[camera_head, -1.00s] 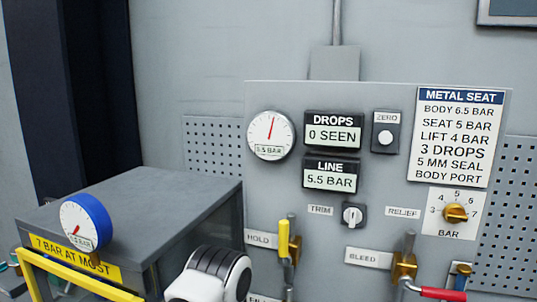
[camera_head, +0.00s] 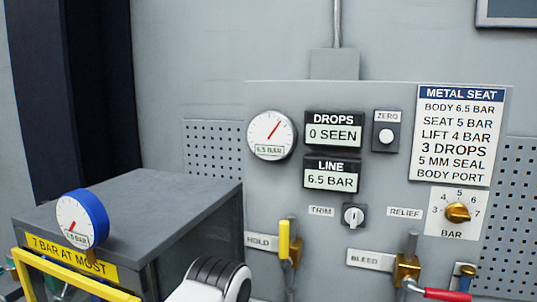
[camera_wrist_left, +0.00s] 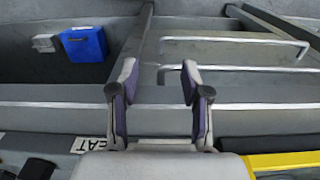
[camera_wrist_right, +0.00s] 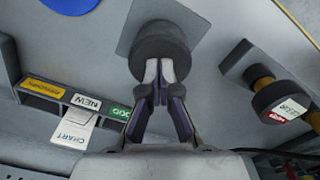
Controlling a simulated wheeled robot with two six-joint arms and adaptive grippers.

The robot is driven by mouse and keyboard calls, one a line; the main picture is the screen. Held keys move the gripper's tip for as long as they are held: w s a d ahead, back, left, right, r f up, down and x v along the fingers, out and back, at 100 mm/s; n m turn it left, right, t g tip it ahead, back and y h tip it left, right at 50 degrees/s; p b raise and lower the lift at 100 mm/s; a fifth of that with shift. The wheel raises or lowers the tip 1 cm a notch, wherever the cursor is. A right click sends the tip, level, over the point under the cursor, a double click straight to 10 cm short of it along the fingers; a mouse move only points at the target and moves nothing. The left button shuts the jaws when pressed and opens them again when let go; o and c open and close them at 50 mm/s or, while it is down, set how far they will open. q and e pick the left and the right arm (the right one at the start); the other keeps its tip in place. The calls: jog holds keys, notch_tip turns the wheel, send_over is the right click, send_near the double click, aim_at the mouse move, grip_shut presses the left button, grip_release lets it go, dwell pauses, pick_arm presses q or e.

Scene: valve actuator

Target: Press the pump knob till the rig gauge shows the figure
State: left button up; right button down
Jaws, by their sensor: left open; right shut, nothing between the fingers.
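The round white gauge (camera_head: 270,137) on the grey panel shows 6.5 BAR, its red needle pointing up and right. The LINE display (camera_head: 331,177) also reads 6.5 BAR. In the right wrist view, a dark round knob (camera_wrist_right: 160,42) sits on a grey plate. My right gripper (camera_wrist_right: 161,80) is shut and empty, with its fingertips at the knob's near face; they appear to touch it. My left gripper (camera_wrist_left: 157,85) is open and empty, over grey shelving or framing. Neither gripper's fingers show in the head view.
The METAL SEAT card (camera_head: 458,135) lists BODY 6.5 BAR. The DROPS display (camera_head: 333,128) reads 0 SEEN. The relief dial (camera_head: 457,212), yellow HOLD lever (camera_head: 284,240) and red-handled BLEED valve (camera_head: 445,294) are on the panel.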

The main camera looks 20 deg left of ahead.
jog(key=shift+f+b, duration=0.3)
jog(key=shift+f, duration=0.2)
notch_tip(320, 180, up, 5)
jog(key=p, duration=0.4)
jog(key=shift+f, duration=0.1)
notch_tip(320, 180, up, 2)
jog(key=shift+p, duration=0.65)
jog(key=shift+r, duration=0.2)
notch_tip(320, 180, up, 5)
dwell(0.7)
dwell(0.3)
